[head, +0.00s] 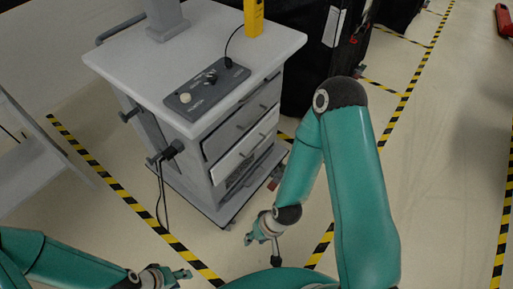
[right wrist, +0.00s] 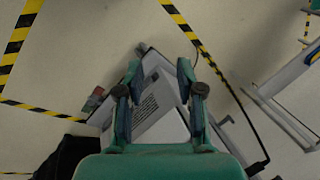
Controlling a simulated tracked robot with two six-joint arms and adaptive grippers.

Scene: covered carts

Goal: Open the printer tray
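A grey cart (head: 150,75) stands left of centre in the head view. Its front has stacked drawers or trays (head: 240,130); one lighter front (head: 245,155) sits low, above a dark gap. I cannot tell which is the printer tray. My right gripper (head: 262,240) is in front of and below the cart front, apart from it. In the right wrist view my right gripper (right wrist: 158,75) is open and empty, with a pale panel bearing printed text (right wrist: 152,108) showing between its fingers. My left gripper (head: 176,275) is low at the left, clear of the cart; its finger opening is unclear.
A black control box (head: 207,88) and a yellow device (head: 254,18) sit on the cart top. Cables (head: 161,195) hang at its left side. A dark covered cart (head: 310,60) stands behind. Open floor (head: 440,150) lies to the right, with striped tape.

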